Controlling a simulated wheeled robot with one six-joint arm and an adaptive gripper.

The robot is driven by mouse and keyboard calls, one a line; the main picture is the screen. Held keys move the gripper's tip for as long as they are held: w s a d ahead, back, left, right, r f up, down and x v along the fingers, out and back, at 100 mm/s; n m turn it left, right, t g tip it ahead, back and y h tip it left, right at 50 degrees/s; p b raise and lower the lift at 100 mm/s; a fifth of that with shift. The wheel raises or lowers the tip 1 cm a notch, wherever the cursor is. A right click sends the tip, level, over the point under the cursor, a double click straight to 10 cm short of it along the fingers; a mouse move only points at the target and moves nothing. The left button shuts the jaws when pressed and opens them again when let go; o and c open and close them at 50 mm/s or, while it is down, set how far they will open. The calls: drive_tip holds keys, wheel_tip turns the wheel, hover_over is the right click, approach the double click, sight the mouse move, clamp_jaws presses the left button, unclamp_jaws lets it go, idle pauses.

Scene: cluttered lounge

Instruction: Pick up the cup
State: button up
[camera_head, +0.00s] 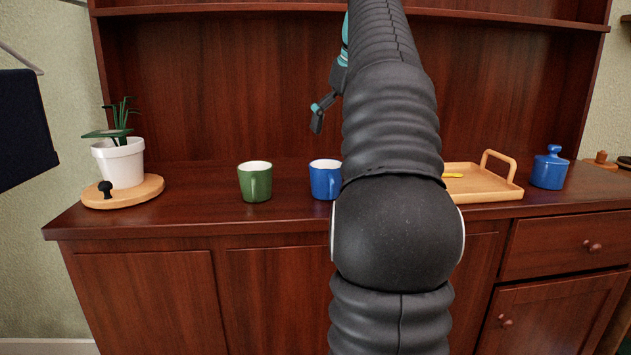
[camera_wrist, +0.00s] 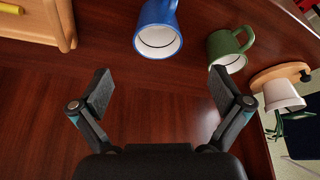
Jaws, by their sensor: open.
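Two cups stand upright on the dark wood sideboard. The green cup (camera_head: 255,181) has its handle toward the camera; it also shows in the wrist view (camera_wrist: 218,45). The blue cup (camera_head: 324,179) stands to its right, partly hidden by my arm in the head view; it shows at the top of the wrist view (camera_wrist: 151,16). My gripper (camera_wrist: 160,92) is open and empty above the sideboard, apart from both cups. In the head view one finger (camera_head: 318,115) shows left of my arm, and the rest is hidden.
A potted plant (camera_head: 119,161) stands on a round wooden board (camera_head: 148,189) at the left. A wooden tray (camera_head: 487,188) with a yellow item (camera_head: 453,175) and a blue lidded jar (camera_head: 549,168) stand at the right. The upper shelf (camera_head: 230,7) crosses above. Bare wood lies between plant and green cup.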

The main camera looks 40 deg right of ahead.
sight(328, 177)
drive_tip(key=b+x, duration=0.2)
drive_tip(key=x, duration=0.6)
drive_tip(key=shift+w+d+f, duration=0.1)
drive_tip(key=shift+d+f, duration=0.05)
drive_tip(key=shift+f, duration=0.05)
drive_tip(key=shift+s+b+x, duration=0.2)
drive_tip(key=shift+b+x, duration=0.4)
drive_tip(key=shift+x, duration=2)
drive_tip(key=shift+f, duration=0.1)
drive_tip(key=c, duration=1.4)
